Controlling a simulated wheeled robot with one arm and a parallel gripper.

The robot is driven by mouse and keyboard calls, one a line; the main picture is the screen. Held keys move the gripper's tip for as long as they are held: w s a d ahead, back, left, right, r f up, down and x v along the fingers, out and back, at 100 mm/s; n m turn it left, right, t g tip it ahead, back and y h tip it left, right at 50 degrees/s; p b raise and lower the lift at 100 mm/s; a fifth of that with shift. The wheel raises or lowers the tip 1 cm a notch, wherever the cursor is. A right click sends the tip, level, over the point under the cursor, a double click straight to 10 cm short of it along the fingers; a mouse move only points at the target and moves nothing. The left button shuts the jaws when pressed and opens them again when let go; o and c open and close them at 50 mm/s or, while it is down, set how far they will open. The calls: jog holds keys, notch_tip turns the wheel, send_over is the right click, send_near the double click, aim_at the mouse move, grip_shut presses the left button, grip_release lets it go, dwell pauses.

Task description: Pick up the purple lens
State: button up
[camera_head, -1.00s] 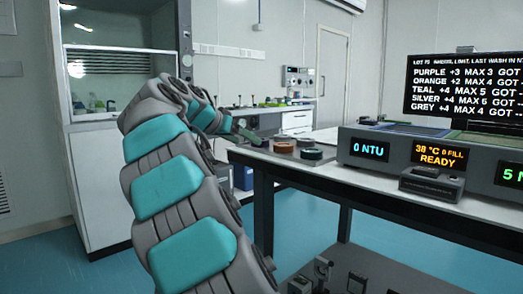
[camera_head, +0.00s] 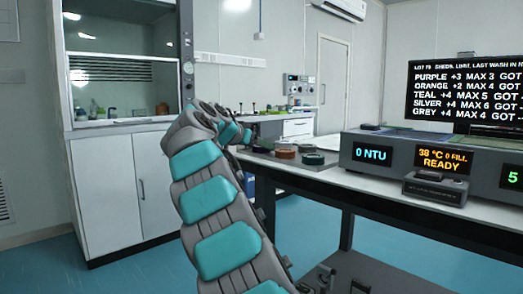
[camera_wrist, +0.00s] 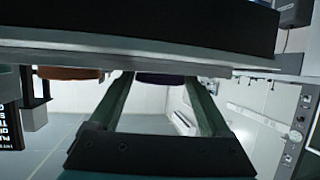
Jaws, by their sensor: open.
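The purple lens (camera_wrist: 160,79) is a dark disc with a purple tint at the table edge in the wrist view, which looks upside down. My gripper (camera_wrist: 160,86) is open, with one green finger on each side of the lens in the picture. I cannot tell whether the fingers are level with it or touch it. In the head view my gripper (camera_head: 247,137) is small, at the near left end of the table. A dark disc just beside it there may be the purple lens, but its colour is unclear.
An orange lens (camera_head: 285,153) and a teal lens (camera_head: 313,159) stand close by on the table (camera_head: 345,182). The orange one also shows in the wrist view (camera_wrist: 70,73). A grey machine (camera_head: 400,143) with displays fills the table's right side. A white cabinet (camera_head: 115,190) stands behind left.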

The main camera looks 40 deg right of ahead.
jog(key=shift+c, duration=0.3)
jog(key=c, duration=1)
jog(key=shift+r, duration=0.2)
